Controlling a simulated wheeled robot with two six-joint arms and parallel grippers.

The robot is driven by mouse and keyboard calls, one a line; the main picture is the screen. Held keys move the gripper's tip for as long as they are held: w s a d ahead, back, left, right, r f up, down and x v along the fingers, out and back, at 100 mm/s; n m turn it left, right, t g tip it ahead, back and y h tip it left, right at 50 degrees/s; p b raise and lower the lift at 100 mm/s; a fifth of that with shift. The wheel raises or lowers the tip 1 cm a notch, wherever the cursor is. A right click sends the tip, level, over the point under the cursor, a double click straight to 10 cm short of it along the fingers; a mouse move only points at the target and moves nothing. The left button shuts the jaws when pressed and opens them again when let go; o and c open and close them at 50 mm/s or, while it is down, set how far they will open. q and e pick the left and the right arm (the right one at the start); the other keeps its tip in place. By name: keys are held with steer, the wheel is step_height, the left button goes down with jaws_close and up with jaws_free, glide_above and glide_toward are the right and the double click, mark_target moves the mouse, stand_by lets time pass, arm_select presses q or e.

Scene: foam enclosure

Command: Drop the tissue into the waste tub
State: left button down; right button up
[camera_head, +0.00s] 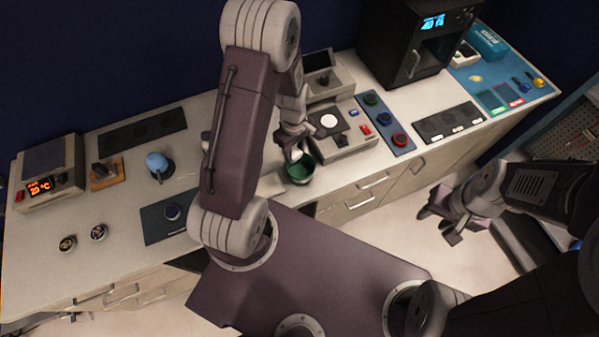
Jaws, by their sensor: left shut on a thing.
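The waste tub (299,179) is a small round tub with a green inside, at the front edge of the counter near the picture's middle. My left gripper (293,146) points down over the tub's far side. It is shut on a small white piece that appears to be the tissue (295,154), just above or at the tub's opening. I cannot tell whether the tissue touches the tub. My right gripper (441,224) is open and empty, over the floor to the right, well away from the counter.
A scale-like device (343,136) stands just behind and right of the tub. A panel with coloured knobs (385,121) lies further right, near a black oven-like machine (417,50). A blue pad (166,219) lies to the left. My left arm hides part of the counter.

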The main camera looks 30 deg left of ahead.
arm_select(q)
steer(key=c, duration=1.1)
jaws_free()
steer(key=o, duration=0.3)
steer(key=shift+w+d, duration=0.1)
steer(key=shift+d, duration=0.1)
steer(key=shift+a, duration=0.1)
steer(key=shift+r, duration=0.3)
step_height(320, 180, up, 8)
steer(key=shift+f+b, duration=0.1)
steer(key=shift+b, duration=0.75)
steer(key=shift+r, duration=0.4)
